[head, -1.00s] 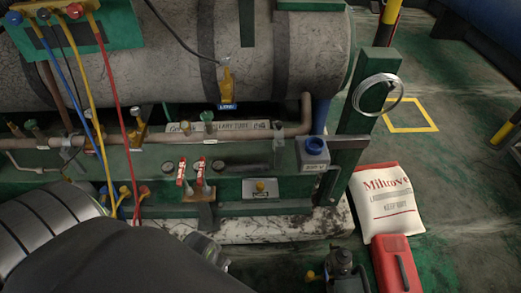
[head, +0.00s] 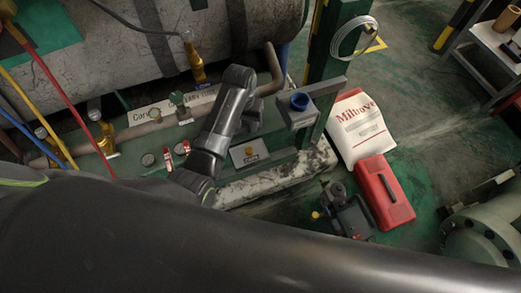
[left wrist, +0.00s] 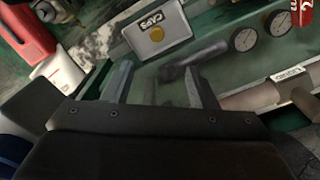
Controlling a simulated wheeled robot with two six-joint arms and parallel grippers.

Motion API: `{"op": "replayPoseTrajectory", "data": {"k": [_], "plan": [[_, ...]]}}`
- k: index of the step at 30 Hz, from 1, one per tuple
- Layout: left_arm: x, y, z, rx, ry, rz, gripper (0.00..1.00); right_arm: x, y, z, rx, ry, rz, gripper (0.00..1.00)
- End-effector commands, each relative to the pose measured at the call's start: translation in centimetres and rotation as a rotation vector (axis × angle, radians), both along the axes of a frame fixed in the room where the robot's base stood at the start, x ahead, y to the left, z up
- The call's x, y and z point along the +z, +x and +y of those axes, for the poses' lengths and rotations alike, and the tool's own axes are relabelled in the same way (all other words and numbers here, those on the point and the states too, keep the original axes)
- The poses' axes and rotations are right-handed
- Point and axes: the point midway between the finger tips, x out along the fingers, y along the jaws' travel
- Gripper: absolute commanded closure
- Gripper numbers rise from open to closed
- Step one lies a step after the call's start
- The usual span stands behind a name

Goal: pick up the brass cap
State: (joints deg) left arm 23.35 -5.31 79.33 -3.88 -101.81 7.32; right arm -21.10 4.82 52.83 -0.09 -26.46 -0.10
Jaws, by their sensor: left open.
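The brass cap (head: 249,151) sits on a small light plate labelled CAPS (head: 240,160) on the green panel. In the left wrist view the cap (left wrist: 157,34) is a round yellow disc on the plate (left wrist: 141,45), above the fingertips in the picture. My left gripper (head: 251,119) hangs over the panel, just above the plate in the head view. In the left wrist view its two fingers (left wrist: 158,76) are spread and empty, apart from the cap. My right gripper is not in view.

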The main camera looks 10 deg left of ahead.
Motion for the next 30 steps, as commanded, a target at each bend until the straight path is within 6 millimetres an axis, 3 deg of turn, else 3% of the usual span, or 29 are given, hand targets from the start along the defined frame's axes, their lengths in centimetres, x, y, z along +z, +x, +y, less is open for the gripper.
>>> {"op": "replayPoseTrajectory", "data": {"k": [8,24,30], "plan": [[-3.5,0.1,-0.2,-0.002,0.001,0.006,0.48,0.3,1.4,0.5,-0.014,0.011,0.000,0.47],[-10.2,0.2,-0.2,-0.002,0.001,0.004,0.48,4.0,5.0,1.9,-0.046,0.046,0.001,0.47],[-11.7,0.2,-0.2,-0.002,0.000,0.003,0.48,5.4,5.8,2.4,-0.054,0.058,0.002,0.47]]}}
